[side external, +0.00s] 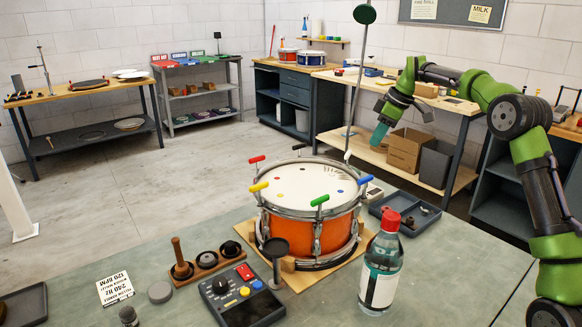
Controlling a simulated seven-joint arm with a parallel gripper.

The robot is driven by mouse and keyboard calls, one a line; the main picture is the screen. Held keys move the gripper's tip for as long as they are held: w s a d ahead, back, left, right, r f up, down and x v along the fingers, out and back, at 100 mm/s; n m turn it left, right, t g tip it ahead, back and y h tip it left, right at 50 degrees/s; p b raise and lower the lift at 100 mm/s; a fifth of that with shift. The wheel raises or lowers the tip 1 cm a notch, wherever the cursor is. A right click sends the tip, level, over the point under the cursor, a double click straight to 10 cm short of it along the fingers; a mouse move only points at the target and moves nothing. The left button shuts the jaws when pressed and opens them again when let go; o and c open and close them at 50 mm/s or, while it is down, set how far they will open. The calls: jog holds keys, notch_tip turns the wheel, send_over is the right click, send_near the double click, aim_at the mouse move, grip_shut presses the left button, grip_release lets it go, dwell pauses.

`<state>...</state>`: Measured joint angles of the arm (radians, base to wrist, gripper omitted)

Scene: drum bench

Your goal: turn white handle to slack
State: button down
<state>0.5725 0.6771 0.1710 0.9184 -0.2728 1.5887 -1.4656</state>
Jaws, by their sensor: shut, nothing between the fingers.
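An orange drum (307,232) with a metal rim stands on a wooden board on the bench. Coloured T-handles stand around its rim: red (257,159), yellow (258,187), green (320,200) and blue (365,180). A dark-looking handle (299,147) is at the back. A small pale piece (347,156) shows at the back right rim, close to the foot of a tall thin rod; I cannot tell for sure whether it is the white handle. My gripper (380,133) is shut and empty, raised beyond the drum to its back right, apart from every handle.
A tall rod with a green disc (365,14) rises behind the drum. A bottle with a red cap (382,265) stands at the front right. A dark tray (405,214) lies right of the drum. A control box (240,297) and a wooden holder (208,262) stand front left.

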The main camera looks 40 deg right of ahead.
aim_at(348, 152)
jog(key=v, duration=0.6)
jog(key=shift+d, duration=0.15)
jog(key=c, duration=1.7)
grip_release()
jog(key=shift+r, duration=0.2)
jog(key=o, duration=0.5)
jog(key=shift+n+g, duration=0.3)
jog(key=shift+n, duration=0.1)
jog(key=w+a, duration=0.1)
jog(key=a, duration=0.1)
jog(key=w+a, duration=0.1)
jog(key=a, duration=0.1)
jog(key=w+a, duration=0.1)
jog(key=a, duration=0.1)
jog(key=shift+a+f, duration=0.1)
jog(key=shift+f, duration=0.1)
jog(key=shift+o, duration=0.2)
jog(key=w+a+r+m+h, duration=0.2)
jog(key=a+r+m+h, duration=0.3)
jog(key=m, duration=1.2)
jog(key=shift+m+g+h, duration=0.4)
jog(key=shift+m+g, duration=0.1)
jog(key=shift+m, duration=0.4)
jog(key=x, duration=1.7)
jog(key=shift+s+a+f, duration=0.25)
jog(key=shift+a, duration=0.1)
